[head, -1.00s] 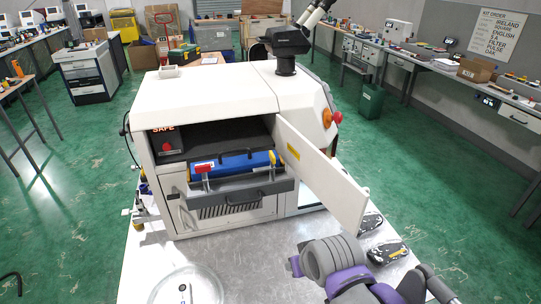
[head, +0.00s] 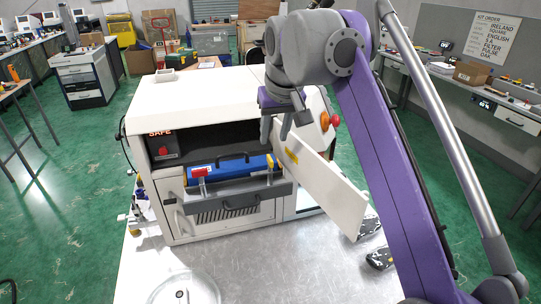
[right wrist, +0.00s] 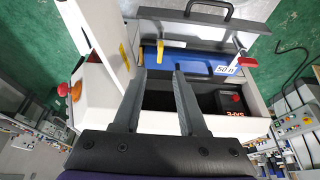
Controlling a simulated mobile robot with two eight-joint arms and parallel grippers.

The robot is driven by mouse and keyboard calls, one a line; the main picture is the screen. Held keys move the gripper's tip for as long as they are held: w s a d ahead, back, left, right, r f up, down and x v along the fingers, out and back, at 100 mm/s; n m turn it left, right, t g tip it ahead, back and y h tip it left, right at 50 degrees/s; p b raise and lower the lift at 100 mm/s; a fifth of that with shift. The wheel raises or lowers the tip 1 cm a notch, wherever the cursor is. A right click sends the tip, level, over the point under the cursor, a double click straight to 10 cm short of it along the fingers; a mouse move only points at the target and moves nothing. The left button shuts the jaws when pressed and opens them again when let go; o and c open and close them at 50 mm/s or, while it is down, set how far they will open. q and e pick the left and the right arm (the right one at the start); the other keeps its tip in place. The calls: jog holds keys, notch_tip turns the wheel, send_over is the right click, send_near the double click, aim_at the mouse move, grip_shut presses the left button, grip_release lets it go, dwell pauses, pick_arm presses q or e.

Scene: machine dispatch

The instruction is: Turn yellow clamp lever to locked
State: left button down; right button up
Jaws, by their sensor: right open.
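The yellow clamp lever (head: 270,163) is at the right end of a blue block (head: 232,167) in the open bay of the white machine (head: 210,105). In the right wrist view the open fingers (right wrist: 159,72) do not appear to touch the lever. My left gripper is not in view.
A red lever (head: 199,173) stands at the block's left end. The open white door (head: 322,185) sticks out right of the bay, close to my right gripper. A SAFE sign and red button (head: 163,151) are at the bay's left. A round dish (head: 185,290) lies on the table.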

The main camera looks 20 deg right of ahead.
aim_at(270, 158)
jog(key=b+x, duration=0.1)
jog(key=x, duration=0.6)
jog(key=shift+s+f, duration=0.1)
jog(key=shift+f, duration=0.15)
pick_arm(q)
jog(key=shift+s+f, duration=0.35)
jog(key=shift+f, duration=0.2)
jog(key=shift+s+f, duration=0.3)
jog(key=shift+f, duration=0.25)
pick_arm(e)
jog(key=shift+f, duration=0.3)
jog(key=shift+c, duration=0.2)
grip_shut()
